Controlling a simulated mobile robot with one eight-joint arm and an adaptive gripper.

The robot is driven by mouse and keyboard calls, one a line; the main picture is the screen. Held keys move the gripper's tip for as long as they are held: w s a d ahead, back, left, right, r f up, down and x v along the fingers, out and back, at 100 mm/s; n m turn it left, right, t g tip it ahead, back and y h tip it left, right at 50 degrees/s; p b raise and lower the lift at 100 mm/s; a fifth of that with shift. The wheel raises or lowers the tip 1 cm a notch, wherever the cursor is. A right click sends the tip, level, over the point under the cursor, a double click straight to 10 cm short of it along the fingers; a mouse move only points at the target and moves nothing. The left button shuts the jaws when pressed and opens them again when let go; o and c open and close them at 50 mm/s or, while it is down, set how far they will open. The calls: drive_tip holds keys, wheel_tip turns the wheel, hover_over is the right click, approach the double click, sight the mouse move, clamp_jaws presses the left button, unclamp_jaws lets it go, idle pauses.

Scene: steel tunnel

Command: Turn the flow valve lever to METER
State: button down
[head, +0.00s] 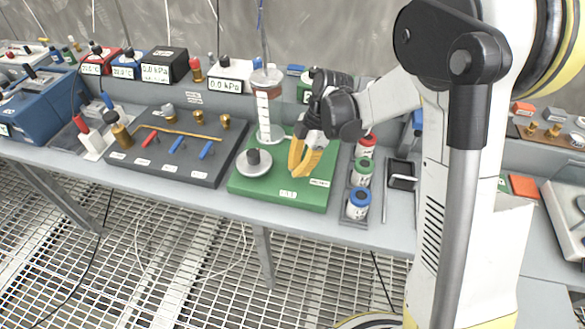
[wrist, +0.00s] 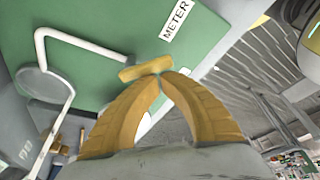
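The flow valve lever (wrist: 145,69), a short brass-yellow bar, shows in the wrist view on the green board (wrist: 110,25). The METER label (wrist: 175,20) is beyond it, up and to the right. My gripper (wrist: 163,76) has its two yellow fingers together at the tips, right at the lever's near side. The tips seem to touch the lever, not straddle it. In the head view my gripper (head: 301,170) points down over the right part of the green board (head: 255,187), and its fingers hide the lever. The METER label (head: 320,183) and HOLD label (head: 288,194) lie near the board's front.
A clear cylinder (head: 264,118) stands at the board's back, and a grey round weight pan (head: 254,162) sits at its left. A rack with red, green and blue-capped jars (head: 360,200) is close to the right. A dark manifold board (head: 165,145) lies left.

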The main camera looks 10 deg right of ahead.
drive_tip(key=shift+w+d, duration=0.15)
drive_tip(key=shift+d, duration=0.9)
drive_tip(key=shift+w+d, duration=0.1)
drive_tip(key=shift+d, duration=0.2)
drive_tip(key=shift+r, duration=0.1)
drive_tip(key=s+v, duration=0.1)
drive_tip(key=v, duration=1)
drive_tip(key=shift+w+r, duration=0.45)
drive_tip(key=shift+w, duration=0.05)
drive_tip(key=shift+s, duration=0.1)
drive_tip(key=s+d+r+m+t+h, duration=0.1)
drive_tip(key=s+m+t, duration=0.3)
drive_tip(key=s+m, duration=0.5)
drive_tip(key=s+d+r+m+t+h, duration=0.1)
drive_tip(key=s+r+m+t+h, duration=0.1)
drive_tip(key=s+m, duration=0.7)
drive_tip(key=r+m+t, duration=0.1)
drive_tip(key=m+t, duration=0.1)
drive_tip(key=m, duration=0.1)
drive_tip(key=shift+d+r+h, duration=0.3)
drive_tip(key=shift+d+r, duration=0.05)
drive_tip(key=shift+r, duration=0.05)
